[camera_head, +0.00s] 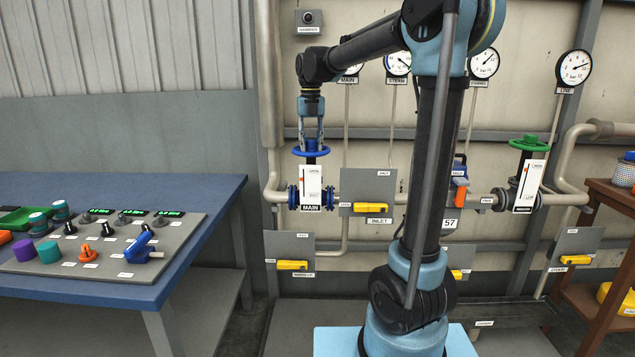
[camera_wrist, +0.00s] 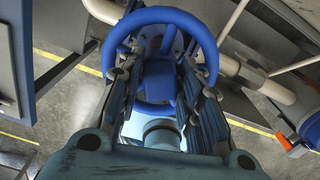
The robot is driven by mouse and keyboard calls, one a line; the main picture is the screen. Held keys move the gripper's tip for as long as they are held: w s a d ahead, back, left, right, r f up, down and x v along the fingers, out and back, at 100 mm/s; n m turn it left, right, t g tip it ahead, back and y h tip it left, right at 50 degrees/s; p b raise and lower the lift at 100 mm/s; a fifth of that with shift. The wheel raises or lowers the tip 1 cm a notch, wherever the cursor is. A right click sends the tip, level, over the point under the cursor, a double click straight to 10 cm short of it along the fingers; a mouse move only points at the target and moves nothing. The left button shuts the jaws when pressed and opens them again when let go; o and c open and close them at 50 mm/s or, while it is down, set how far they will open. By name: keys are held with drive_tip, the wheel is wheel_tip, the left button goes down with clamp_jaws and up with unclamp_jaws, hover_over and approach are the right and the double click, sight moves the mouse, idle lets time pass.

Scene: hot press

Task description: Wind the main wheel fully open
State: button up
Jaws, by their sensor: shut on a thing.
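The main wheel (camera_head: 311,151) is a blue handwheel on top of the valve labelled MAIN, left of centre in the head view. A white indicator plate (camera_head: 311,183) with a red mark stands below it; its small print is too small to read. My gripper (camera_head: 311,140) comes straight down onto the wheel from above. In the wrist view the wheel's blue rim (camera_wrist: 160,22) arches over the top, and my gripper (camera_wrist: 158,85) has its fingers on both sides of the blue hub. It is shut on the wheel.
A blue table (camera_head: 200,190) with a control panel (camera_head: 110,235) stands at left. Yellow handles (camera_head: 371,207) on grey plates sit close right of and below the valve. A green handwheel (camera_head: 529,144) is on the right, near a brown shelf (camera_head: 610,195). Gauges (camera_head: 484,64) hang above.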

drive_tip(key=shift+s, duration=0.1)
drive_tip(key=o, duration=0.9)
drive_tip(key=m, duration=1.2)
drive_tip(key=shift+m, duration=0.4)
drive_tip(key=m, duration=0.3)
drive_tip(key=shift+m, duration=1.2)
